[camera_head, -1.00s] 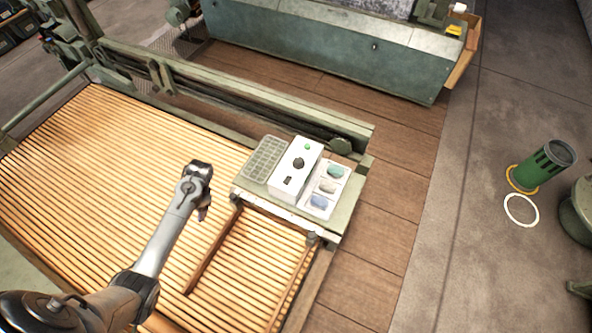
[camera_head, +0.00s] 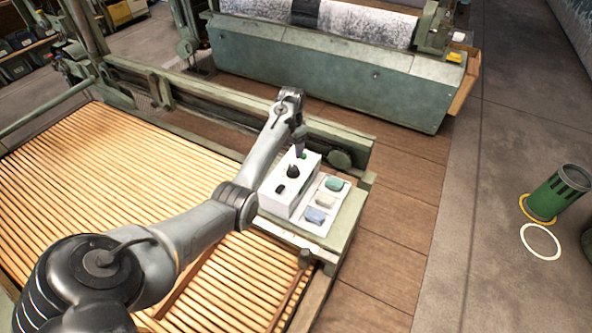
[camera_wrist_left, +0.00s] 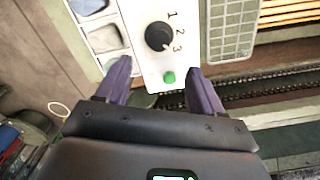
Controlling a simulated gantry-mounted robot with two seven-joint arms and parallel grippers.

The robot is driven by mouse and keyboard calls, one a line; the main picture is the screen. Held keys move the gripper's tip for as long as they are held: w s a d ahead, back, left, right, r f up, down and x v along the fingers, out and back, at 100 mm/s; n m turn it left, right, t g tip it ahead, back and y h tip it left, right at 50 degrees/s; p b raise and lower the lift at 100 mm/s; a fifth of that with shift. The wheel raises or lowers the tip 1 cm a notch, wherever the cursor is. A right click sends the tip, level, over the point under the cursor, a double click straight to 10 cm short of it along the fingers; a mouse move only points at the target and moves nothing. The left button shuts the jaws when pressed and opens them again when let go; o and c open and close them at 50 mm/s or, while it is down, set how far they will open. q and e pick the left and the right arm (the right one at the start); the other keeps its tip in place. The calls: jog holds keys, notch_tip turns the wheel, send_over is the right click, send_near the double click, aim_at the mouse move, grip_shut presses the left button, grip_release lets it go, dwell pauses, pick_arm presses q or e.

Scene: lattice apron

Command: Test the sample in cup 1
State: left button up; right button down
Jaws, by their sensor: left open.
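A white test box (camera_head: 283,193) stands on the green end of the slatted bed. It has a black dial (camera_wrist_left: 158,36) marked 1, 2 and 3 and a green button (camera_wrist_left: 169,77), which also shows in the head view (camera_head: 303,155). Beside it is a white tray with cups holding a green (camera_head: 334,184), a whitish (camera_head: 326,199) and a blue (camera_head: 315,215) sample; no cup numbers are readable. My left gripper (camera_head: 299,147) is over the button end of the box. In the left wrist view its purple fingers (camera_wrist_left: 160,88) are open and empty, either side of the button.
A grey grid rack (camera_wrist_left: 232,30) lies on the other side of the box, hidden by my arm in the head view. A green machine rail (camera_head: 225,108) runs behind. A green bin (camera_head: 558,192) stands on the floor at right.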

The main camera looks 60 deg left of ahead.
aim_at(293, 168)
pick_arm(q)
notch_tip(293, 168, down, 10)
jog(key=shift+d+f+b, duration=0.1)
jog(key=shift+f+b, duration=0.05)
jog(key=shift+b, duration=0.95)
jog(key=c, duration=1)
jog(key=shift+c, duration=0.2)
